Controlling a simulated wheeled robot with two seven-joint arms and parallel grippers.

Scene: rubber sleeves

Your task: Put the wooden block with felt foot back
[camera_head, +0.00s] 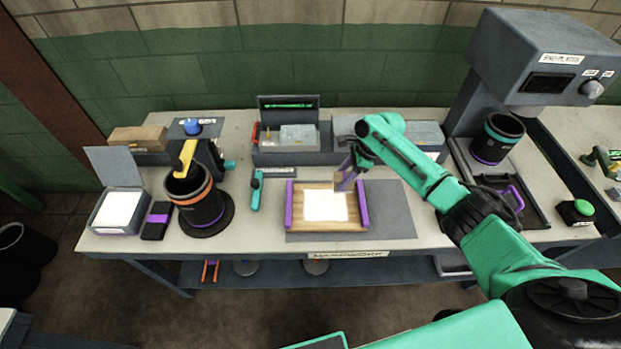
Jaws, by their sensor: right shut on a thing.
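My right gripper (347,178) comes in from the right and points down over the back right part of a wooden board. It is shut on a small brownish piece (341,184), which looks like the wooden block. The fingers hide much of it, and its felt foot cannot be made out. I cannot tell whether the piece touches the board or hangs just above it. The wooden board (300,224) has purple side rails and a white sheet (325,205) on it, and lies on a grey mat (394,205). My left gripper is not in view.
A large grey machine (530,60) with a dark cup (497,138) stands right. The mat's right part is clear.

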